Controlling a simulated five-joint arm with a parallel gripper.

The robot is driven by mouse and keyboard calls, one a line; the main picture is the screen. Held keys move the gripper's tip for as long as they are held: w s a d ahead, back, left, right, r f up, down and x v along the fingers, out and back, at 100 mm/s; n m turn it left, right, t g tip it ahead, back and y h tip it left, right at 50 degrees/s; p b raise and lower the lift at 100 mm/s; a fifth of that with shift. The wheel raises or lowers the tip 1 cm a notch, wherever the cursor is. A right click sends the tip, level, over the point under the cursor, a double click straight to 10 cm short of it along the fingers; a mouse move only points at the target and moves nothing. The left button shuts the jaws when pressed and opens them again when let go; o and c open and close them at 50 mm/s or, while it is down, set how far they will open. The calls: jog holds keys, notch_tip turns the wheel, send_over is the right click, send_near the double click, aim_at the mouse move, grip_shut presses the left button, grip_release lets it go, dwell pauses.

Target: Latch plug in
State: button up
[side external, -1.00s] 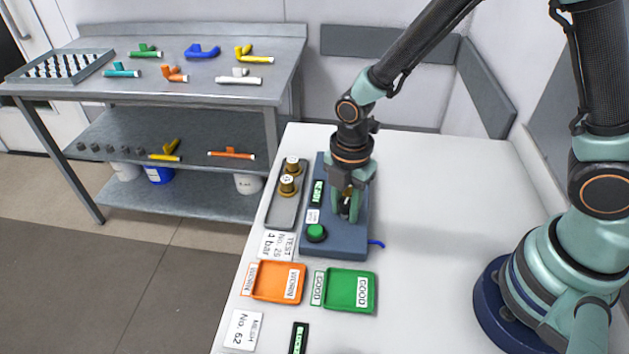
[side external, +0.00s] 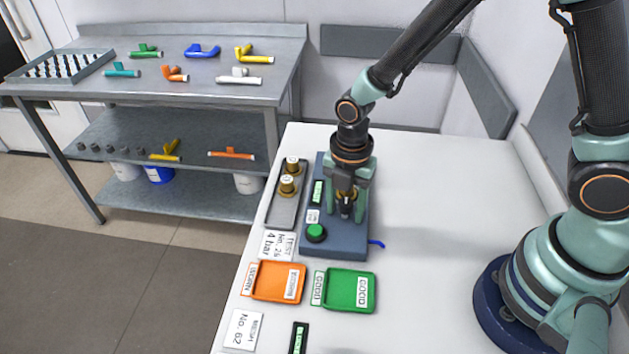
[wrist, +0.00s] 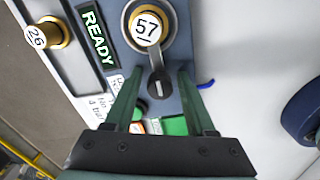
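The brass plug marked 57 (wrist: 146,28) sits in a round grey socket on the blue-grey test block (side external: 333,243). In the side view its brass (side external: 346,192) shows partly between my fingers. A dark latch lever (wrist: 158,80) extends from the socket toward my gripper in the wrist view. My gripper (side external: 346,207) is over the block with its fingers apart. In the wrist view the open fingers (wrist: 160,85) stand either side of the lever's end, with a gap on both sides. Whether the latch is fully locked I cannot tell.
A grey tray (side external: 283,217) left of the block holds two brass plugs, one marked 26 (wrist: 43,34). A display (wrist: 96,36) reads READY. A green button (side external: 316,232) is on the block. Orange (side external: 264,283) and green (side external: 338,291) trays lie in front.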

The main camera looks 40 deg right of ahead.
aim_at(346, 201)
jog(key=shift+r, duration=0.1)
jog(key=shift+r, duration=2.95)
